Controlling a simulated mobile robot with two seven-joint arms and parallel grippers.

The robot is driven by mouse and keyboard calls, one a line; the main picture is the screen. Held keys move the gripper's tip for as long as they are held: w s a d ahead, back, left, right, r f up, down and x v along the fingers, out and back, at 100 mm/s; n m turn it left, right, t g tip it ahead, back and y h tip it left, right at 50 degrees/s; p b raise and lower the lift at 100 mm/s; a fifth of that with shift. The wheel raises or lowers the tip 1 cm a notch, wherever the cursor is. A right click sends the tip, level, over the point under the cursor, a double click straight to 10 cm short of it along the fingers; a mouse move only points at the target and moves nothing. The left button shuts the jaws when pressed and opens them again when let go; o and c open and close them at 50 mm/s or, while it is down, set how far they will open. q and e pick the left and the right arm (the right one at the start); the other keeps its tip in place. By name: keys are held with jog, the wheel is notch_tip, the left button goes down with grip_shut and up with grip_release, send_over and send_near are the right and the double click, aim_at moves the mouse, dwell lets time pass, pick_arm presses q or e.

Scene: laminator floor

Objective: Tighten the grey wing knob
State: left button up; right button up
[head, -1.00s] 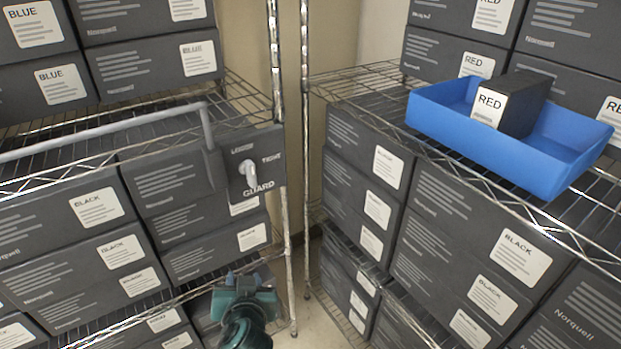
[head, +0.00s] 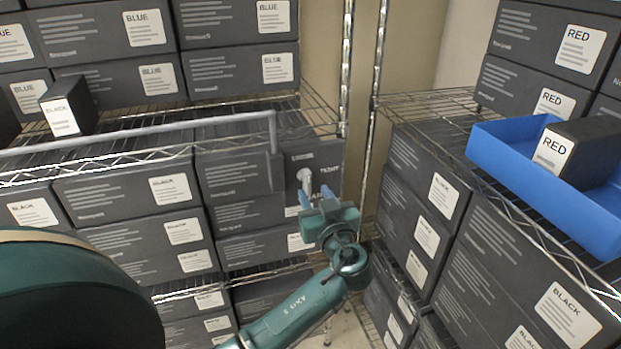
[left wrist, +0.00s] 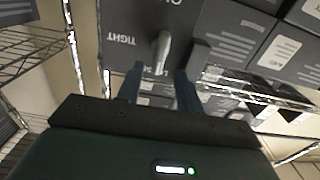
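The grey wing knob (head: 306,179) sits on a dark panel (head: 328,160) at the front of the left rack. The panel reads TIGHT at its right, with GUARD partly covered. My left gripper (head: 316,196) is just below and in front of the knob, fingers up. In the left wrist view the knob (left wrist: 162,50) appears upside down, its wing nearly vertical. There, the left gripper's fingers (left wrist: 159,88) are open with an empty gap, lined up with the knob but seemingly short of it. Contact cannot be told. My right gripper is not in view.
A grey guard bar (head: 150,134) runs across the left rack and bends down beside the panel. A wire rack post (head: 345,70) stands right of it. A small BLACK box (head: 68,106) sits on the left shelf. A blue tray (head: 545,185) with a RED box (head: 580,150) is at right.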

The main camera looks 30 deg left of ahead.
aim_at(309, 183)
pick_arm(q)
jog(key=p+x, duration=0.1)
jog(key=x, duration=0.4)
jog(key=shift+w, duration=0.1)
grip_shut()
